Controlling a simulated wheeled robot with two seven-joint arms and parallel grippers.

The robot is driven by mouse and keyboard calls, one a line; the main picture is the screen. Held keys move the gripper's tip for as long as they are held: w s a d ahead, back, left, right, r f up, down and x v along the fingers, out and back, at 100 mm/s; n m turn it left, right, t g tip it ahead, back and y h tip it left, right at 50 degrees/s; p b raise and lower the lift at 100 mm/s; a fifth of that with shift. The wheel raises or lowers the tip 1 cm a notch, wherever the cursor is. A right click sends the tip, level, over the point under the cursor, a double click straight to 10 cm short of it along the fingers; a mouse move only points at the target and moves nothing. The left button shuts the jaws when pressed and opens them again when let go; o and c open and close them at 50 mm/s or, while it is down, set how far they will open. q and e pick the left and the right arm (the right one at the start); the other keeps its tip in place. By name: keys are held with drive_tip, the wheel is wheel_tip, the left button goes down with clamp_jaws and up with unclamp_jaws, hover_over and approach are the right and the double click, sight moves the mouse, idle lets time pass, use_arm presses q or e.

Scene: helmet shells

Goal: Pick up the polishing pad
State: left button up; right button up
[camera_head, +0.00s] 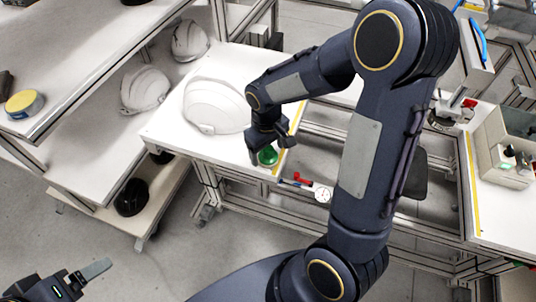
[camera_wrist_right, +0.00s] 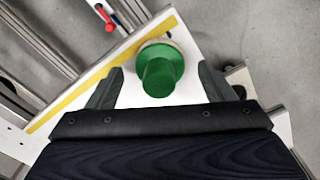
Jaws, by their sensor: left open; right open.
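The polishing pad appears to be the green round piece with a raised knob (camera_head: 267,156). It sits on the white tabletop (camera_head: 165,139) near the corner, close to the yellow edge stripe. The right wrist view shows the green pad (camera_wrist_right: 161,68) from above, between the two fingers. My right gripper (camera_head: 273,150) is open and over the pad, with one finger on each side; its fingers (camera_wrist_right: 160,76) show a gap to the pad. In the head view the gripper partly hides the pad. My left gripper (camera_head: 92,275) is open and empty at the lower left, over the floor.
A white helmet shell (camera_head: 212,106) lies on the same table, left of the right gripper. More white shells (camera_head: 145,88) stand on the shelf at left. A yellow-topped round item (camera_head: 23,103) lies on the upper left shelf. A red-handled gauge (camera_head: 322,194) is beside the table edge.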

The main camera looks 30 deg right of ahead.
drive_tip(key=shift+f, duration=0.25)
drive_tip(key=c, duration=1.1)
drive_tip(key=shift+o, duration=0.2)
drive_tip(key=shift+r, duration=0.1)
drive_tip(key=shift+r, duration=0.55)
drive_tip(key=a+r+b, duration=0.1)
drive_tip(key=a+r, duration=1)
drive_tip(key=a, duration=0.3)
drive_tip(key=shift+s+r, duration=0.25)
drive_tip(key=shift+r, duration=0.15)
